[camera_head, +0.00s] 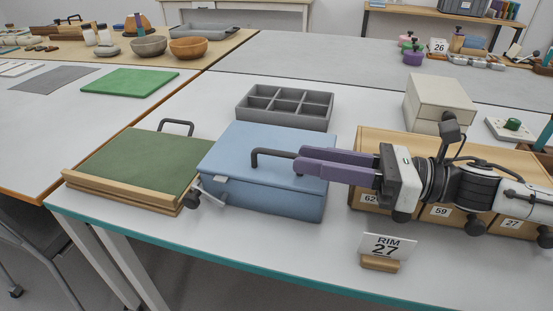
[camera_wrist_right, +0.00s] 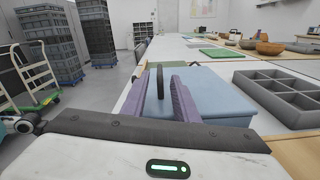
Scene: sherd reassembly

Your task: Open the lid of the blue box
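The blue box (camera_head: 265,190) stands near the table's front edge, and its lid (camera_head: 285,140) is closed. It also shows in the right wrist view (camera_wrist_right: 215,90). A dark bar handle (camera_head: 268,152) rises from the lid. My right gripper (camera_head: 298,160), with purple fingers, reaches in from the right at the handle's right end. The fingers are apart. In the right wrist view the handle (camera_wrist_right: 160,80) shows upright between the two fingers, with gaps on both sides. I cannot tell how far it lies between the tips. My left gripper is not in view.
A green-topped board (camera_head: 140,165) with a handle lies left of the box. A grey compartment tray (camera_head: 285,107) stands behind it. A wooden numbered tray (camera_head: 365,150) and a pale box (camera_head: 440,95) are right.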

